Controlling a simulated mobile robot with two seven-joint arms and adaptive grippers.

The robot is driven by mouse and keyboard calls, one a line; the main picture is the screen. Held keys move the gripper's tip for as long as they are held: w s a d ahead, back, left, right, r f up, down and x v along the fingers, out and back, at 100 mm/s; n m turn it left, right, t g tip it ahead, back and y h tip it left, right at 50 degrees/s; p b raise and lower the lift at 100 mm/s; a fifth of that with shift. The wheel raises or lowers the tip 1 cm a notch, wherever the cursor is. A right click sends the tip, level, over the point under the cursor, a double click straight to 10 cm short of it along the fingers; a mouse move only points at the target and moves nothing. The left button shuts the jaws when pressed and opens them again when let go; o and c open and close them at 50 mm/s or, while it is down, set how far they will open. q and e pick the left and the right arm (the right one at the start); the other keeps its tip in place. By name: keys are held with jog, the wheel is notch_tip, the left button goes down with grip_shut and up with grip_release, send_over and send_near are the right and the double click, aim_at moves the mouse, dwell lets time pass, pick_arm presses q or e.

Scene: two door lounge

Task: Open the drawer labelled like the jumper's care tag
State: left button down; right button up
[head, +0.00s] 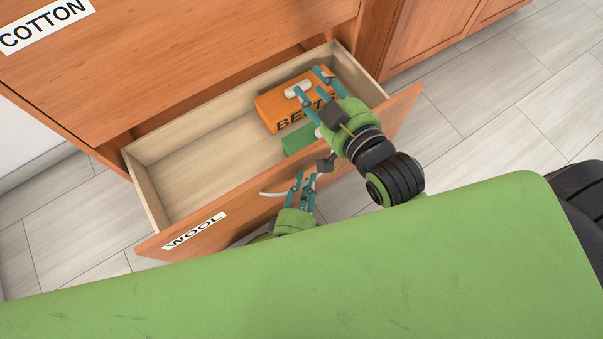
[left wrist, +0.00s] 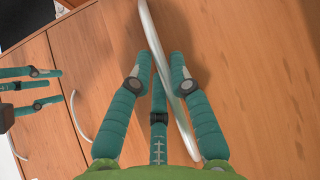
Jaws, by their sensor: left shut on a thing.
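The drawer with the WOOL label (head: 195,231) stands pulled out, its pale inside (head: 190,172) showing. Its curved, light metal handle (head: 272,194) is on the front. My left gripper (head: 306,180) is shut on this handle; in the left wrist view the handle (left wrist: 158,40) runs between the fingers (left wrist: 162,75). My right gripper (head: 311,82) is above the drawer's right part, over an orange box marked BELTS (head: 275,105). Its fingers look spread, and I see nothing gripped between them. The COTTON label (head: 42,22) is on the closed front above. No jumper or care tag is in view.
A green item (head: 297,139) lies in the drawer beside the orange box, partly hidden by my right arm. The drawer's left half is empty. Cabinet doors (head: 430,40) stand to the right. Tiled floor (head: 520,90) shows on both sides.

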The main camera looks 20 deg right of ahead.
pick_arm(q)
jog(key=shift+s, duration=0.1)
jog(key=c, duration=1.4)
grip_release()
jog(key=v, duration=1.2)
jog(key=shift+f, duration=0.1)
